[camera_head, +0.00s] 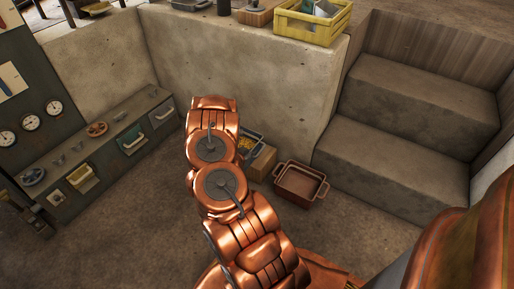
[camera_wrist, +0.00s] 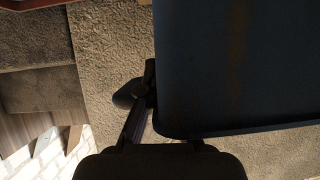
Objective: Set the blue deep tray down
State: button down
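The blue deep tray (camera_wrist: 235,65) fills the right of the wrist view, very close to the camera, as a dark blue wall with rusty streaks and a rounded lower corner. One dark finger of my gripper (camera_wrist: 148,95) presses against its left edge; the other finger is hidden by the tray. My gripper looks shut on the tray, which hangs above the brown floor. In the head view my copper arm hides the gripper and the held tray cannot be made out surely.
A reddish-brown tray (camera_head: 301,183) stands on the floor right of my arm. Concrete steps (camera_head: 400,150) rise at right. A yellow crate (camera_head: 310,22) sits on the ledge. Floor at lower left is clear.

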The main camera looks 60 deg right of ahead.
aim_at(259, 139)
jog(key=d, duration=0.3)
jog(key=w+d+b, duration=0.1)
jog(key=d, duration=0.2)
jog(key=w+d+b, duration=0.1)
jog(key=d, duration=0.2)
jog(key=shift+d+f, duration=0.1)
jog(key=shift+f, duration=0.25)
jog(key=shift+f+b, duration=0.85)
jog(key=shift+f, duration=1)
jog(key=c, duration=1.3)
grip_release()
